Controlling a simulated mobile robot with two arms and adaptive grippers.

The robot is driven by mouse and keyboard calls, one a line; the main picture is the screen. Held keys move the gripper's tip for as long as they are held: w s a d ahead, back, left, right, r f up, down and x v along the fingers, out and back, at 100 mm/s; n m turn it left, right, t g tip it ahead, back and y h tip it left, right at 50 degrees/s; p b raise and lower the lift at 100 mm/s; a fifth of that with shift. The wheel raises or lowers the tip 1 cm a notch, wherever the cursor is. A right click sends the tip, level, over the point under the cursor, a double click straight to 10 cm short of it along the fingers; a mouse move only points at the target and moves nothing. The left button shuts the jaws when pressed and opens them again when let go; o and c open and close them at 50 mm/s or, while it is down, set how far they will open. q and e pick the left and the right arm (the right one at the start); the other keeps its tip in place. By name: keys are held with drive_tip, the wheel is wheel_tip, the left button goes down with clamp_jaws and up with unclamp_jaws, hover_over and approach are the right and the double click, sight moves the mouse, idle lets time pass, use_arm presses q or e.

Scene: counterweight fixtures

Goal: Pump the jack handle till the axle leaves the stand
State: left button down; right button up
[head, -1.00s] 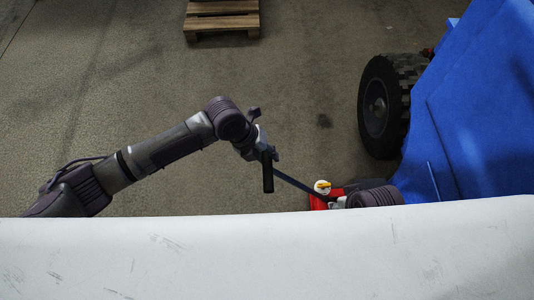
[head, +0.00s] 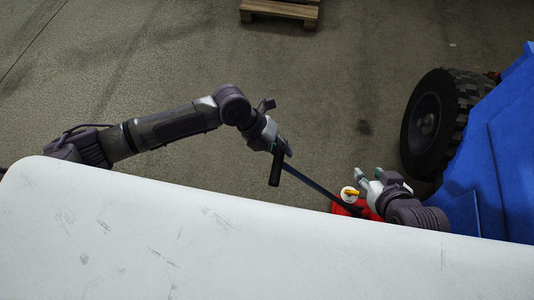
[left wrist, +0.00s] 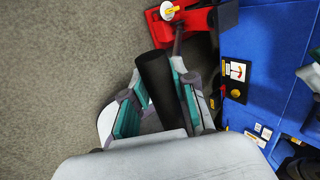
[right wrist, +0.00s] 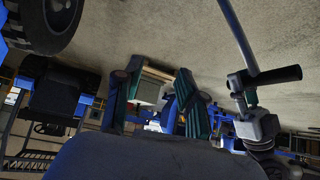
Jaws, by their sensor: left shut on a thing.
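The jack is a red body (head: 369,209) low on the floor beside the blue machine, partly hidden by my right arm. It also shows in the left wrist view (left wrist: 189,39). Its long bar (head: 310,182) slants up to a black grip (head: 275,166). My left gripper (head: 284,147) is shut on the black grip, which lies between its teal pads in the left wrist view (left wrist: 154,82). My right gripper (head: 368,176) is open and empty, close to the jack's white round part with a yellow lever (head: 350,193). I cannot make out the axle or the stand.
The blue machine (head: 505,160) with a big black tyre (head: 432,122) fills the right side. A wooden pallet (head: 280,10) lies at the far top. The concrete floor between is clear.

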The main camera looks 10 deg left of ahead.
drive_tip(key=w+a+r+t+y+b, duration=0.2)
drive_tip(key=w+a+r+t+b, duration=0.1)
drive_tip(key=w+r+t, duration=0.5)
use_arm(q)
drive_tip(key=shift+h, duration=0.7)
drive_tip(key=a+f+b, duration=0.1)
drive_tip(key=f, duration=0.1)
drive_tip(key=a+f+b, duration=0.1)
drive_tip(key=a+f, duration=0.1)
drive_tip(key=shift+s+a, duration=0.15)
drive_tip(key=shift+s, duration=0.05)
use_arm(e)
wheel_tip(320, 180, up, 12)
drive_tip(key=s+a+t+y, duration=0.1)
drive_tip(key=s+t+y, duration=0.1)
drive_tip(key=t, duration=0.4)
drive_tip(key=shift+a+n+y, duration=0.15)
drive_tip(key=shift+n+y, duration=0.25)
drive_tip(key=shift+s, duration=0.1)
